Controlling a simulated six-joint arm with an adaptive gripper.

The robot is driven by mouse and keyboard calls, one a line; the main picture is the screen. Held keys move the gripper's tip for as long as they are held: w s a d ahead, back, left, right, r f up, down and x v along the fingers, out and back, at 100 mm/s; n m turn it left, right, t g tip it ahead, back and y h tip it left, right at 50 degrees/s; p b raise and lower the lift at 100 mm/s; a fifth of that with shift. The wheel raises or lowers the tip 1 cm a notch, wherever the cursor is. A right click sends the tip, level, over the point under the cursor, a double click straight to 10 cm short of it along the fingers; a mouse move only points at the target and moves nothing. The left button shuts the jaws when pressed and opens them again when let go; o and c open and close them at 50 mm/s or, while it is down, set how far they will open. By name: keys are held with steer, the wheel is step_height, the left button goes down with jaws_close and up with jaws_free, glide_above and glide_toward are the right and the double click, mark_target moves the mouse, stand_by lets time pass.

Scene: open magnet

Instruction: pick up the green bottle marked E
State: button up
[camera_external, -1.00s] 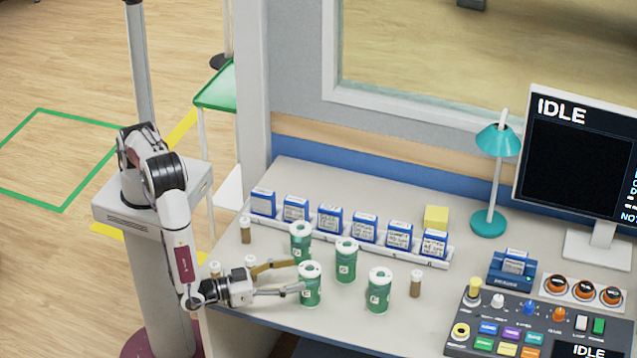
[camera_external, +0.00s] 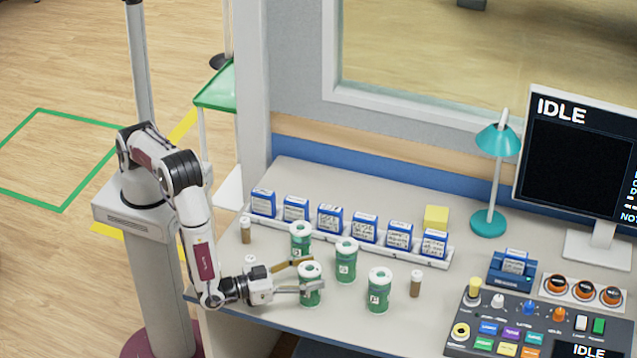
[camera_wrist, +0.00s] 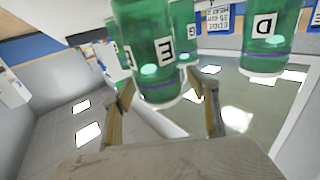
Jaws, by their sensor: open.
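The green bottle marked E (camera_wrist: 150,52) stands upright on the desk, with its white lid visible in the external view (camera_external: 309,287). In the wrist view its E label faces me and its body fills the upper middle. My gripper (camera_external: 305,276) is open, low over the desk's near left edge, with one finger on each side of this bottle. In the wrist view the fingertips (camera_wrist: 171,90) reach beside the bottle's lower part; a gap shows at the right finger. Contact at the left finger is unclear.
Other green bottles stand close: one behind (camera_external: 300,240), one behind right (camera_external: 346,265), one right (camera_external: 379,293). Wrist-view labels G (camera_wrist: 187,30) and D (camera_wrist: 265,30) show. Small brown vials (camera_external: 415,285) stand around. A rack of blue-white boxes (camera_external: 330,218) lies behind.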

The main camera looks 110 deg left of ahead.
steer(key=shift+c, duration=0.4)
steer(key=c, duration=1.4)
steer(key=shift+r, duration=0.2)
steer(key=shift+c, duration=0.2)
steer(key=shift+r, duration=4.8)
